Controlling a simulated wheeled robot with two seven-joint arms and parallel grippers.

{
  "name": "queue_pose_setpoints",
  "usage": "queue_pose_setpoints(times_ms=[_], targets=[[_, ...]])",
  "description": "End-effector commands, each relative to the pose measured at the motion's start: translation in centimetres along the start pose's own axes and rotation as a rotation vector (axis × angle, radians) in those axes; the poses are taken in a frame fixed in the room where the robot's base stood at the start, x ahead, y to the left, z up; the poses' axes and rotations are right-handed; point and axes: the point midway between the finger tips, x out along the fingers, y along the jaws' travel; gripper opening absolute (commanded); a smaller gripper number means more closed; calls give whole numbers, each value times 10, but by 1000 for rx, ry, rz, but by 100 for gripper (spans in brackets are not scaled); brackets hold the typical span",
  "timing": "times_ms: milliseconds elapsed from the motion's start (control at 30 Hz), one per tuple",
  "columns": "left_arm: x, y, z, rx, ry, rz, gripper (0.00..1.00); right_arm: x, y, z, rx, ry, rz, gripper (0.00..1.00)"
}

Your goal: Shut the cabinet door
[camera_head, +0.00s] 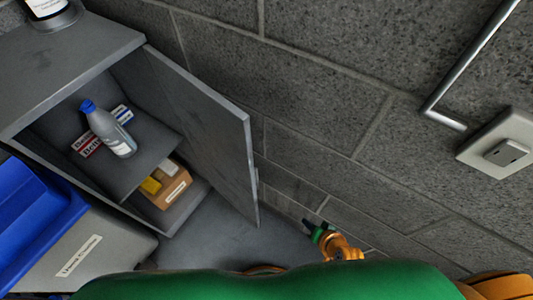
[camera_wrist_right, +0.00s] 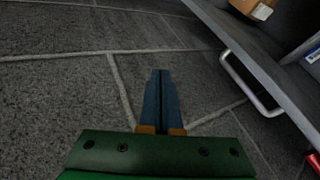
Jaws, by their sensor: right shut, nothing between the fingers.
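The grey cabinet (camera_head: 75,52) stands at the left in the head view. Its door (camera_head: 205,125) is wide open, swung out toward the block wall. The door also shows in the right wrist view (camera_wrist_right: 225,28), with a metal bar handle (camera_wrist_right: 247,88) on it. My right gripper (camera_head: 311,226) is low, to the right of the door's free edge and apart from it. In the wrist view its fingers (camera_wrist_right: 161,78) are closed together and empty, left of the handle and not touching it. My left gripper is not in view.
Inside the cabinet are a blue-capped bottle (camera_head: 109,130) and a cardboard box (camera_head: 172,187). The block wall (camera_head: 330,90) runs behind, with a metal pipe (camera_head: 470,60) and socket (camera_head: 500,150).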

Motion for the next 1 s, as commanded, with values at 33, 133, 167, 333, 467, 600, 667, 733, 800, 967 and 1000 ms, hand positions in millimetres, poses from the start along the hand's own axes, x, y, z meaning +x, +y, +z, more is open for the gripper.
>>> queue_pose_setpoints(times_ms=[33,133,167,333,467,600,667,733,800,967,1000], targets=[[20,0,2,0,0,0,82,12,-12,-11,65,37,-63,0],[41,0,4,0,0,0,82,14,-52,-40,228,93,-221,0],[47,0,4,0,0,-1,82,12,-65,-49,277,105,-276,0],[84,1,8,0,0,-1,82,-20,-142,-86,548,90,-622,0],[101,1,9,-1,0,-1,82,-58,-185,-98,690,13,-835,0],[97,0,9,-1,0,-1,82,-72,-205,-106,733,-19,-895,0],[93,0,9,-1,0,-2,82,-67,-212,-110,734,-18,-895,0],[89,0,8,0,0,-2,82,-59,-222,-114,732,-17,-895,0],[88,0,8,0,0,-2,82,-48,-233,-118,733,-17,-895,0],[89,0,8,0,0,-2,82,-28,-254,-125,729,-17,-893,0],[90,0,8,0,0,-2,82,-23,-258,-126,729,-17,-892,0]])
